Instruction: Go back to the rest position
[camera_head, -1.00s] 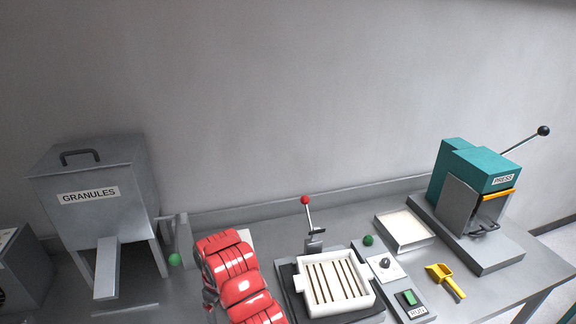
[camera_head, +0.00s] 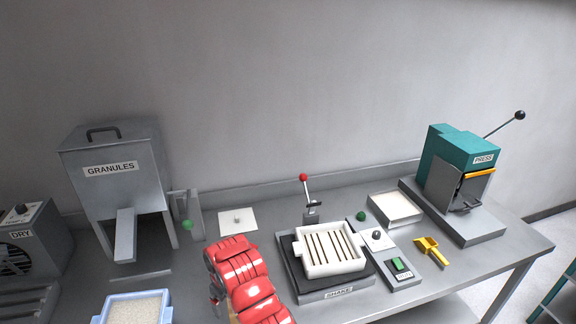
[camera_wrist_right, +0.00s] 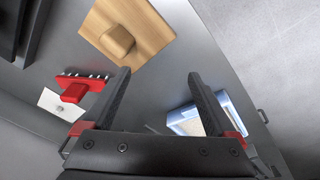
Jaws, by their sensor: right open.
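My right gripper (camera_wrist_right: 160,82) shows in the right wrist view with its two dark fingers spread apart and nothing between them. Beyond it lie a wooden block with a knob (camera_wrist_right: 150,22), a red brush-like tool (camera_wrist_right: 74,86) and a light blue tray (camera_wrist_right: 182,116) partly behind a finger. One red arm of mine crosses the bottom middle of the head view; no gripper fingertips can be made out there. My left gripper is not in view.
A white slotted tray (camera_head: 360,240) sits on the shaker (camera_head: 339,291). A yellow scoop (camera_head: 432,251), the press (camera_head: 466,160), the granules hopper (camera_head: 110,190), a dryer (camera_head: 35,233) and a white plate (camera_head: 225,230) stand around. The blue tray of granules (camera_head: 108,300) is at the lower left.

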